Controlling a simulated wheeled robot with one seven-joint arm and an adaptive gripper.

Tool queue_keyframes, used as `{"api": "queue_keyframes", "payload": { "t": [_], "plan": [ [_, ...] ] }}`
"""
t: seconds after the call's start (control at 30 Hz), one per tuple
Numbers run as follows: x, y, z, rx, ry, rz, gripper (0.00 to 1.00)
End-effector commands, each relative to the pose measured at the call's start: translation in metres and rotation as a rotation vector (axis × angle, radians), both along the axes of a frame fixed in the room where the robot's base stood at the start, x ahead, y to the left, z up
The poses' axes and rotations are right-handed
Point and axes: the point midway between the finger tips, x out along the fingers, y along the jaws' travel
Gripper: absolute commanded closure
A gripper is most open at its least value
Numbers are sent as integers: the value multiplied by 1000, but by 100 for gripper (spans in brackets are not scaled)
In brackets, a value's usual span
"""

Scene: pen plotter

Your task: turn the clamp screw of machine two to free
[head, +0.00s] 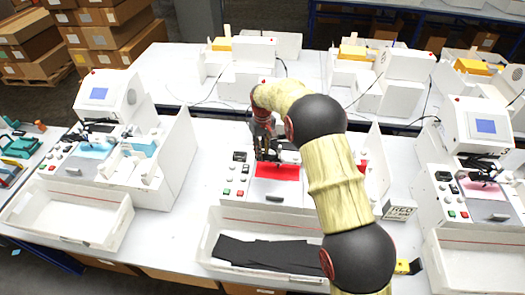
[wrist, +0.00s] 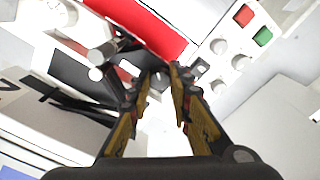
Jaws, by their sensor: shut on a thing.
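The middle machine with a red plate (head: 277,172) stands on the near table, under my arm. My gripper (head: 268,157) reaches down to the back edge of that plate. In the wrist view the two dark fingertips (wrist: 160,76) are close together around a small part by the dark carriage, beside the red plate (wrist: 150,28). I take this part to be the clamp screw; the fingers hide most of it, and its turn angle cannot be told. A silver cylinder (wrist: 102,54) sits just left of the fingers.
A control panel with a red button (wrist: 243,15), a green button (wrist: 263,36) and several pale knobs lies right of the fingers. A white tray (head: 213,243) with black sheets stands in front. Similar machines stand left (head: 108,95) and right (head: 482,125).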

Motion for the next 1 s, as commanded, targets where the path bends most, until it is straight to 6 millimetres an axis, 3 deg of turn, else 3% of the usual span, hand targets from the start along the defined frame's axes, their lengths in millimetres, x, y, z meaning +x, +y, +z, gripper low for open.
{"api": "queue_keyframes", "payload": {
  "t": [0.53,0.57,0.87,1.0],
  "plan": [
    [2,1,2,1,-5,27,100],
    [2,1,2,1,-5,27,79],
    [1,0,1,0,-2,26,62],
    [0,0,0,0,-1,26,61]
  ]
}}
